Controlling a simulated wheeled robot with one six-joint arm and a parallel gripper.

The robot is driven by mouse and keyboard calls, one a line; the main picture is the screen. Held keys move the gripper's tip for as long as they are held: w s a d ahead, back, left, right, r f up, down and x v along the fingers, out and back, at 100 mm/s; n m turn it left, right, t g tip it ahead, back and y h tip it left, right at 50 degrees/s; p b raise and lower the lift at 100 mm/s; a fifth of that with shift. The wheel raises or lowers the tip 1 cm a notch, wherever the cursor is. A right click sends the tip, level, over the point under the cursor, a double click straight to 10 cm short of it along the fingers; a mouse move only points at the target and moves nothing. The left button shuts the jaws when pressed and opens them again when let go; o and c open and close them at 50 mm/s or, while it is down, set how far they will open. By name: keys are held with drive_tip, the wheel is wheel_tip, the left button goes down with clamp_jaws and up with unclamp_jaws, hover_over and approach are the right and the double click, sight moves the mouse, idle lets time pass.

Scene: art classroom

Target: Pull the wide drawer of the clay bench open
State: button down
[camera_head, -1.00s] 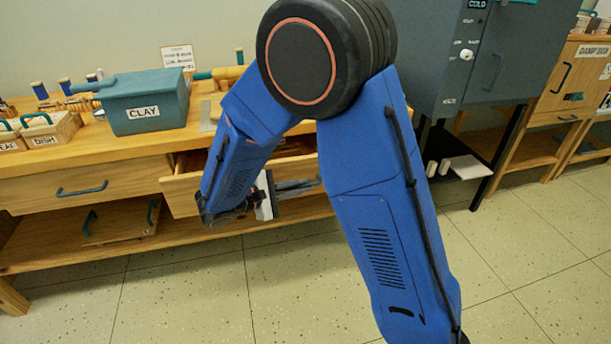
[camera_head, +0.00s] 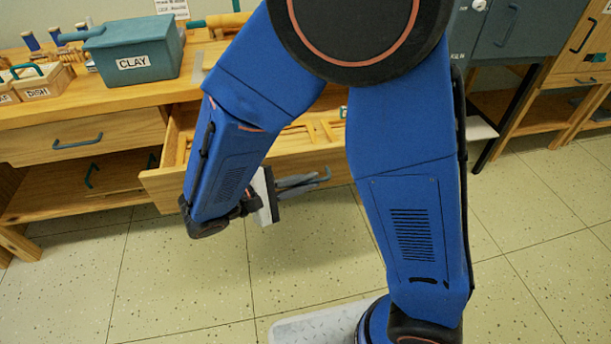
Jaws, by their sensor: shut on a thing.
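The clay bench (camera_head: 110,98) is wooden and stands along the wall. Its wide drawer (camera_head: 160,188) is pulled out, and its open inside shows wooden dividers behind my arm. My gripper (camera_head: 318,178) is at the drawer front, its grey fingers shut on the drawer's handle. The handle itself is mostly hidden by the fingers. My blue arm covers the middle of the drawer.
A closed drawer (camera_head: 60,148) with a teal handle is at the left. A teal CLAY box (camera_head: 135,60) and small labelled boxes stand on the bench top. A grey cabinet (camera_head: 520,35) is at the right. Tiled floor in front is clear.

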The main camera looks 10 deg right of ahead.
drive_tip(key=c, duration=2.1)
unclamp_jaws()
drive_tip(key=shift+a, duration=0.15)
drive_tip(key=v, duration=1.7)
drive_tip(key=shift+s+r, duration=0.1)
drive_tip(key=shift+s, duration=0.05)
